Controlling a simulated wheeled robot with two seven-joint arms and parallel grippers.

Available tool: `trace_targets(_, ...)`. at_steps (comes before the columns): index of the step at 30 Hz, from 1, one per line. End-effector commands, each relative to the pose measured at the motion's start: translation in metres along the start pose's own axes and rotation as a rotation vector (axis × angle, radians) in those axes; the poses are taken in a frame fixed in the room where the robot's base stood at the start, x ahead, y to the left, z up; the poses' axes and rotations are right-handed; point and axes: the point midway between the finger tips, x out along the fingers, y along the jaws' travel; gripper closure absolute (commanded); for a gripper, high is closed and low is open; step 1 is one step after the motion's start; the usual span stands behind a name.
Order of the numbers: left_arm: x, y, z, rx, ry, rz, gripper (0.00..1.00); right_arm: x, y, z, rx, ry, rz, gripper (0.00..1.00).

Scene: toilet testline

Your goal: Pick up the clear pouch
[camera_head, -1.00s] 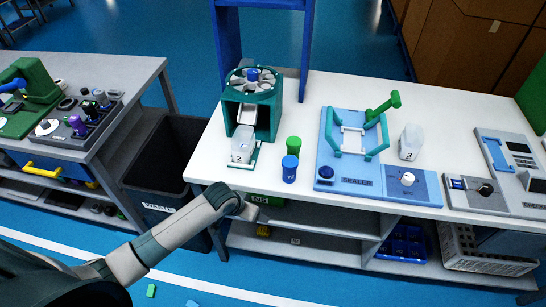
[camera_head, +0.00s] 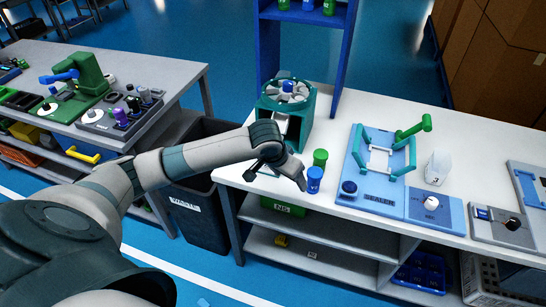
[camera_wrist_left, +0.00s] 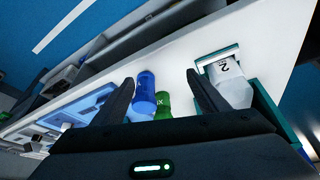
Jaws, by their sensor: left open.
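A clear pouch (camera_wrist_left: 230,84) marked 2 sits on the tray of the green dispenser (camera_wrist_left: 268,108), just right of my left gripper's right finger in the left wrist view. A second clear pouch (camera_head: 437,168), marked 3, stands on the white table right of the blue sealer. My left gripper (camera_head: 277,179) is over the table's front edge, in front of the dispenser. It is open and holds nothing; its fingers (camera_wrist_left: 161,78) point toward the table. My right gripper is not in view.
A blue bottle (camera_head: 314,180) and a green bottle (camera_head: 320,158) stand close right of my left gripper; the sealer (camera_head: 382,190) lies beyond them. The dispenser (camera_head: 302,108) stands behind the gripper. A dark waste bin (camera_head: 203,215) is below, left of the white table.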

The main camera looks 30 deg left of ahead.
Motion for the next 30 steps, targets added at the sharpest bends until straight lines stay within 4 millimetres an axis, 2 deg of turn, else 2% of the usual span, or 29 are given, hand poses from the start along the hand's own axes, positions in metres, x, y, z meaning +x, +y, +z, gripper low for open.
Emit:
trace_targets(1, -0.013, -0.019, -0.015, -0.025, 0.004, -0.027, 0.33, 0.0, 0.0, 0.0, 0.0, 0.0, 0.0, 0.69)
trace_targets(6, -0.048, -0.07, -0.044, -0.137, -0.004, -0.09, 0.33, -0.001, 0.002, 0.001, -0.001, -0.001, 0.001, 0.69)
trace_targets(9, -0.066, -0.094, -0.054, -0.2, -0.007, -0.117, 0.33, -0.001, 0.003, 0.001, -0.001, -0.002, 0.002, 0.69)
trace_targets(12, -0.079, -0.11, -0.06, -0.245, -0.008, -0.133, 0.33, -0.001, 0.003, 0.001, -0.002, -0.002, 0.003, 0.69)
trace_targets(17, -0.087, -0.12, -0.064, -0.277, -0.01, -0.143, 0.33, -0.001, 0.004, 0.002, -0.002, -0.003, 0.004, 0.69)
trace_targets(30, -0.083, -0.12, -0.063, -0.277, -0.011, -0.143, 0.33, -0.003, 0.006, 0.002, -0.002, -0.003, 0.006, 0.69)
